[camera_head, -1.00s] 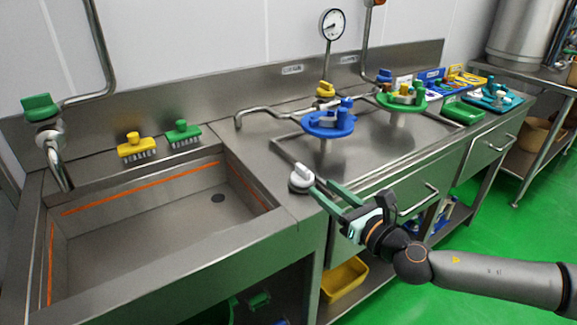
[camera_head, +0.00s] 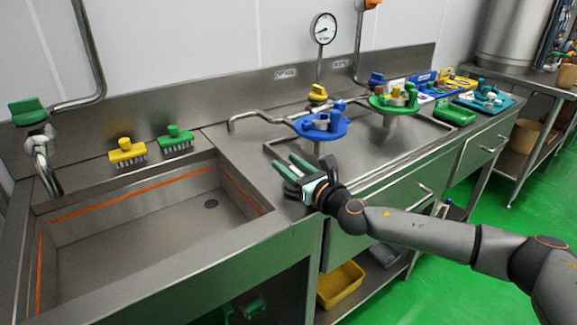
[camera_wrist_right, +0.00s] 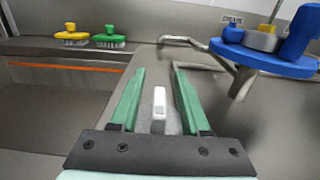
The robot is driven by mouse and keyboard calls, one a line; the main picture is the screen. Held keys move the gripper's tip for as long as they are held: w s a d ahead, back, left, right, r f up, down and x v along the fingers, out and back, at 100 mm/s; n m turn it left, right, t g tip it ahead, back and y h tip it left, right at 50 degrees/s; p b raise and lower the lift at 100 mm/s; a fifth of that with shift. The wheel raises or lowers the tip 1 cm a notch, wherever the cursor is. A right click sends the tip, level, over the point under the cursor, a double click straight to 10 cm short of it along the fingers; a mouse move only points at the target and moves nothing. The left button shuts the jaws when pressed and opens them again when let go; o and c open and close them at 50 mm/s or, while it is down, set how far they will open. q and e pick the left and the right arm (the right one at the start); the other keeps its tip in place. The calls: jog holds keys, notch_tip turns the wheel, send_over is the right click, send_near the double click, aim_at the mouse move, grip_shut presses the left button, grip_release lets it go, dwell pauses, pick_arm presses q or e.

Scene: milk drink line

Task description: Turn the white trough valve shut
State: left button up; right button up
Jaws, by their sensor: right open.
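The white trough valve (camera_wrist_right: 159,103) shows in the right wrist view as a small upright white handle with a grey mark. It stands between the two green fingers of my right gripper (camera_wrist_right: 159,72), with a gap on each side. In the head view, my right gripper (camera_head: 284,162) is over the counter strip between the sink and the recessed trough. It is open, its fingers pointing away toward the back wall. My left gripper is in neither view.
The sink (camera_head: 130,235) lies to the left. A yellow brush (camera_head: 127,152) and a green brush (camera_head: 175,139) sit on its back ledge. A blue round fixture (camera_head: 321,128) and a green one (camera_head: 394,103) stand over the trough at the right. A bent pipe (camera_head: 262,113) runs behind.

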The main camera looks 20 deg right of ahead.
jog(key=shift+w, duration=0.1)
jog(key=shift+c, duration=0.3)
grip_shut()
